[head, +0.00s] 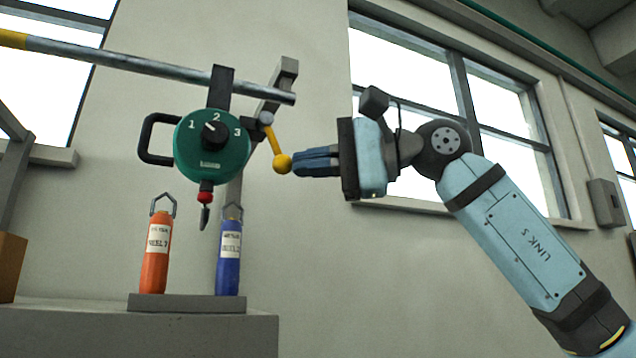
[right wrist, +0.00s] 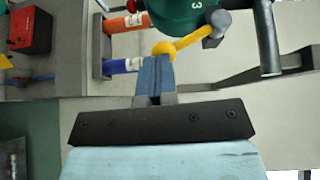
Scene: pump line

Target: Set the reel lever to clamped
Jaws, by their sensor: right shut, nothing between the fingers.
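The green reel (head: 211,146) hangs from a metal pipe and has a dial numbered 1, 2, 3. The dial's white mark points up and left, between 1 and 2. The yellow reel lever (head: 275,144) sits at the reel's right side and slants down to a ball knob (head: 283,163). My right gripper (head: 302,161) is shut, its blue fingertips at the right of the knob; I cannot tell whether they touch. In the right wrist view the lever (right wrist: 188,40) ends just beyond the fingertips (right wrist: 156,62). My left gripper is not in view.
An orange cylinder (head: 155,252) and a blue cylinder (head: 229,257) stand on a grey base (head: 187,303) below the reel. The metal pipe (head: 150,66) crosses above. A red box (right wrist: 30,31) shows in the right wrist view.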

